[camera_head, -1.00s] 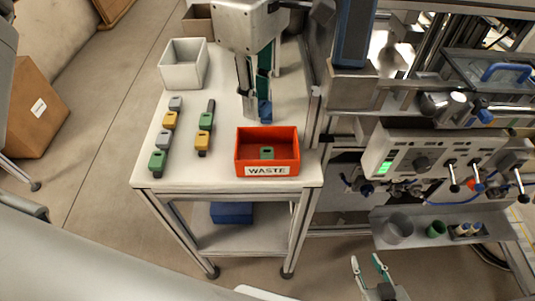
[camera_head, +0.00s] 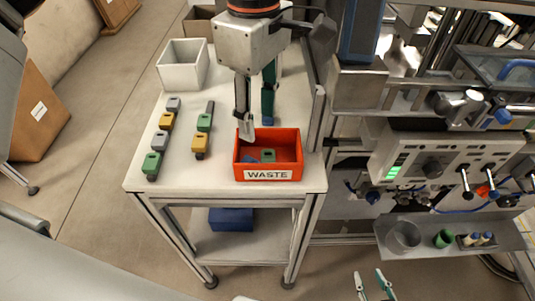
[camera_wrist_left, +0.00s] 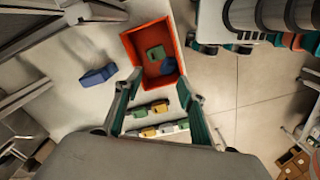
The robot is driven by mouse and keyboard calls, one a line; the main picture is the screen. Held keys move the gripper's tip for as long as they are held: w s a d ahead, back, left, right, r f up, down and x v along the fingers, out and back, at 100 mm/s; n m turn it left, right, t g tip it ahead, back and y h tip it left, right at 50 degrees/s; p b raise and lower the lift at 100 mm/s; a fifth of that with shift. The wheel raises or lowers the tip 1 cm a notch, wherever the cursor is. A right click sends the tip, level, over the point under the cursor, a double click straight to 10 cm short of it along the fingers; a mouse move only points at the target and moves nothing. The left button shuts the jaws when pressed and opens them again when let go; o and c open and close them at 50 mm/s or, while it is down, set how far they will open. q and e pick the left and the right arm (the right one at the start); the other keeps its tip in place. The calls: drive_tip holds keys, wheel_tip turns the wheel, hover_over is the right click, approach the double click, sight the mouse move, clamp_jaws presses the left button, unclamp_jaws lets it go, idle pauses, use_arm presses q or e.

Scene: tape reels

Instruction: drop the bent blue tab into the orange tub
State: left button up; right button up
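The orange tub (camera_head: 268,174), labelled WASTE, sits at the front right of the white table; it also shows in the left wrist view (camera_wrist_left: 128,45). A blue tab (camera_head: 249,158) lies inside it beside a green tab (camera_head: 268,155). The wrist view shows the blue tab (camera_wrist_left: 168,66) and green tab (camera_wrist_left: 156,52) on the tub's floor; the bend is too small to make out. My left gripper (camera_head: 256,125) is open and empty above the tub's back edge, its fingers apart. My right gripper (camera_head: 372,283) is open and empty, low at the front.
Another blue piece (camera_wrist_left: 98,75) lies on the table behind the tub. Grey, yellow and green tabs (camera_head: 160,140) stand in two rows left of the tub. A white bin (camera_head: 183,72) is at the back left. A machine with a control panel (camera_head: 420,160) stands at the right.

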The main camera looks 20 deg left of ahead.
use_arm(q)
wheel_tip(320, 180, up, 12)
idle(0.6)
idle(0.4)
